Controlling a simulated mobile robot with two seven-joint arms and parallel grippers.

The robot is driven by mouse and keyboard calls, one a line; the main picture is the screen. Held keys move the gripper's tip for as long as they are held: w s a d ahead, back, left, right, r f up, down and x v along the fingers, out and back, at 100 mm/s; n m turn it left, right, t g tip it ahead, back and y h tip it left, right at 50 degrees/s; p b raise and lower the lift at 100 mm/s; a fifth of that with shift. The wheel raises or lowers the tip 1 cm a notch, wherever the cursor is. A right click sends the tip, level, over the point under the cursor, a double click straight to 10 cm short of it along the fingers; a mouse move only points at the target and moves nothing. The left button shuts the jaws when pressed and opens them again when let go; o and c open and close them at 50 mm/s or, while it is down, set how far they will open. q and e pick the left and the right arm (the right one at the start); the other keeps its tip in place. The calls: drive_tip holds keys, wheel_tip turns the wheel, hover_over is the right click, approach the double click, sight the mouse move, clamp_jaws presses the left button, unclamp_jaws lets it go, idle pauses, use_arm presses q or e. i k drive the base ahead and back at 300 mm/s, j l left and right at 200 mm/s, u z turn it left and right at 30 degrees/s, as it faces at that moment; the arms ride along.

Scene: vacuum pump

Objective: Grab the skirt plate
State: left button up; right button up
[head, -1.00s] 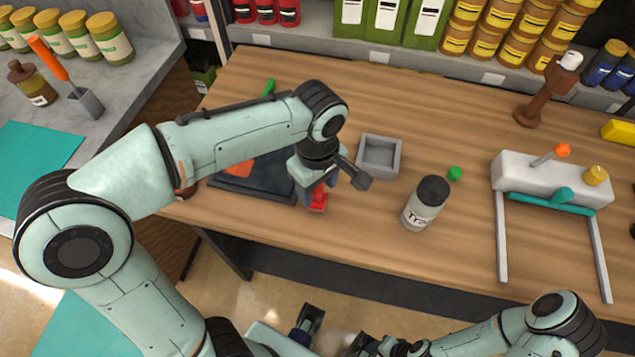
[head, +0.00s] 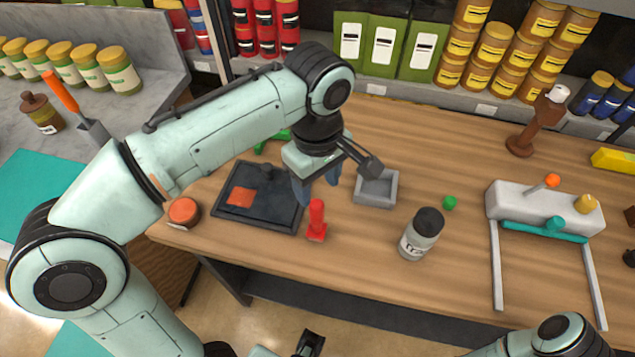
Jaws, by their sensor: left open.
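My left gripper (head: 318,190) hangs over the wooden table with its fingers pointing down, apart and with nothing seen between them. Its fingertips are just behind a small red upright piece with a flat base (head: 317,222), and appear apart from it. To the left lies a flat dark plate or tray (head: 238,213) with an orange square (head: 240,197) on it. A green part (head: 270,143) is partly hidden behind my left arm. I cannot tell for certain which piece is the skirt plate. The jaws of my right gripper are not visible.
A grey square tray (head: 376,190) is close right of my left gripper. A dark-capped bottle (head: 421,235) and a green knob (head: 449,202) stand further right. A white block with a teal bar (head: 540,212) is at the right. An orange-red round piece (head: 184,212) is near the left edge.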

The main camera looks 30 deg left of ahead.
sight(265, 193)
drive_tip(key=k, duration=1)
